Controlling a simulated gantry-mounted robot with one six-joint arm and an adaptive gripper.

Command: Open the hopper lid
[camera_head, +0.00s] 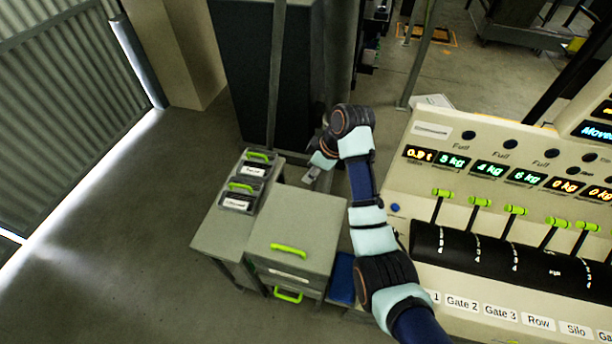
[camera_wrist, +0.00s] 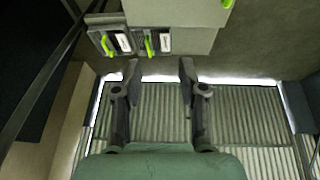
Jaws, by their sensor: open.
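A grey box (camera_head: 318,225) with a flat top stands left of my arm in the head view. A green bar handle (camera_head: 289,249) sits on its top, which looks closed. I cannot tell for sure that this is the hopper lid. My gripper (camera_head: 312,175) is beyond the box's far edge, small and partly hidden by my wrist. In the wrist view, my gripper (camera_wrist: 158,72) has its two dark fingers wide apart with nothing between them.
A control panel (camera_head: 400,175) with green-tipped levers fills the right. A dark cabinet and poles stand behind. The floor at left is clear.

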